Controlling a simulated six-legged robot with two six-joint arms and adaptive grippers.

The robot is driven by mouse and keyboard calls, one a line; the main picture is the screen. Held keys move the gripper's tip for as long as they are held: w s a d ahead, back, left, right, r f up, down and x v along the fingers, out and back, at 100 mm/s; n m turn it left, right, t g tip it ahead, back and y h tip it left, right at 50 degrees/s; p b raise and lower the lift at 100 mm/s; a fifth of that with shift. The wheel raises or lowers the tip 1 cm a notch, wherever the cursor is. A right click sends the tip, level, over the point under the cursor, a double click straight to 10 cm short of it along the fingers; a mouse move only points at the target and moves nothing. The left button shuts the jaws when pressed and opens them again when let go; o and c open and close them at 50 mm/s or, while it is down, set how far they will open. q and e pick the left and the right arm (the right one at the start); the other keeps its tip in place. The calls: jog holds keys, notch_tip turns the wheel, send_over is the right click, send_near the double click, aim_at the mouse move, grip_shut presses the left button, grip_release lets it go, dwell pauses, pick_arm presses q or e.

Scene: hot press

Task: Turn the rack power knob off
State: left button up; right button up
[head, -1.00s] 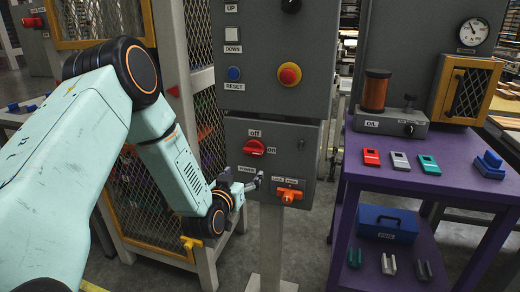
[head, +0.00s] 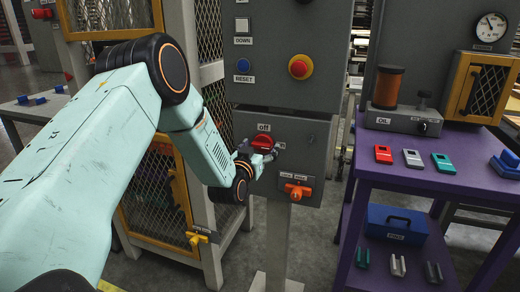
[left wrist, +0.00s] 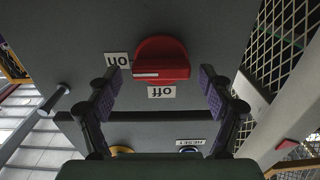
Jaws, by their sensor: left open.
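The red power knob (head: 263,143) is on the grey rack box, with an "off" label above it and an "on" label to its right. My left gripper (head: 257,158) is at the knob's lower side and partly covers it and the "on" label. The left wrist view, upside down, shows the knob (left wrist: 161,60) between and beyond the open fingers (left wrist: 160,88), apart from both. Its pale strip lies level, towards the "on" label side. My right gripper is not in view.
An orange handle (head: 298,191) sits below the knob. The red emergency button (head: 300,67) and blue reset button (head: 243,66) are above. A purple table (head: 390,171) with small coloured parts stands to the right. A mesh cage (head: 158,195) is to the left.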

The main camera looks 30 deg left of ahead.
pick_arm(q)
jog(key=shift+w+a+f, duration=0.1)
jog(key=shift+a, duration=0.05)
jog(key=c, duration=1.2)
jog(key=shift+o, duration=0.2)
